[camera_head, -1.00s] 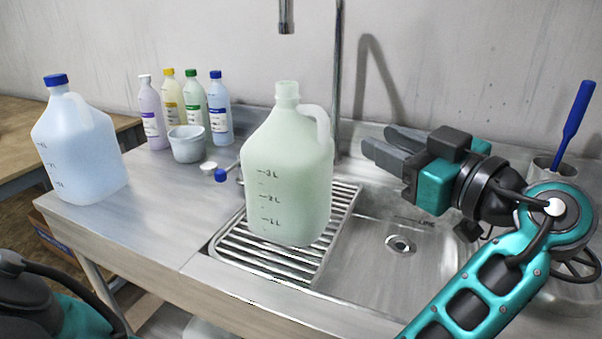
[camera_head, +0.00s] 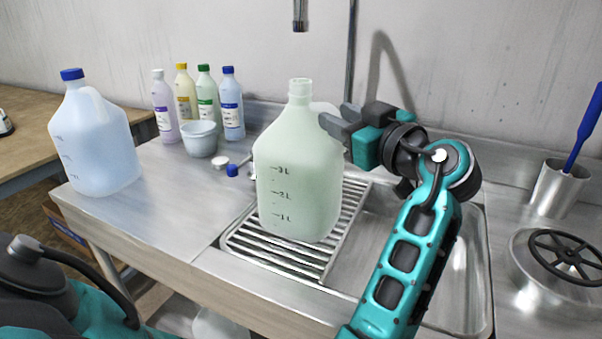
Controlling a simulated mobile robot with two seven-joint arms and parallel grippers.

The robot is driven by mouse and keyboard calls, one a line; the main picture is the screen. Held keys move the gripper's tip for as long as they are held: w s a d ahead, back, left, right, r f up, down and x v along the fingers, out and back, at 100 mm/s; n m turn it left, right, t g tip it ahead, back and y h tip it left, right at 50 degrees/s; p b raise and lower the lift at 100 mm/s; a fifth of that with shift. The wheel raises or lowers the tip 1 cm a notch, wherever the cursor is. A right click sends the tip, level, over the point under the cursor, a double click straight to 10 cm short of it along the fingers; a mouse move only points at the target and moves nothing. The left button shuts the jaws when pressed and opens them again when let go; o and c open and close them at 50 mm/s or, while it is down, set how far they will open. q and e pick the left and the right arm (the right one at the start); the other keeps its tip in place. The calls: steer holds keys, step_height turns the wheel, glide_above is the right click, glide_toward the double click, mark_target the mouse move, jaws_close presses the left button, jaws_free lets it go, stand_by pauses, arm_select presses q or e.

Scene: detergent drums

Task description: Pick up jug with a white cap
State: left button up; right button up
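A large translucent pale-green jug (camera_head: 297,190) with litre marks stands upright on the slatted drain rack. Its neck (camera_head: 300,89) is pale; I cannot tell whether a cap is on it. Its handle is on the right side, partly hidden by my gripper. A second jug, bluish with a blue cap (camera_head: 93,140), stands on the counter at left.
Several small bottles (camera_head: 231,105) and a white tub (camera_head: 200,139) stand at the back. A white cap (camera_head: 220,162) and a blue cap (camera_head: 232,170) lie nearby.

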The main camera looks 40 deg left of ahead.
arm_select(q)
steer(key=shift+c, duration=0.5)
jaws_close()
steer(key=shift+r, duration=0.15)
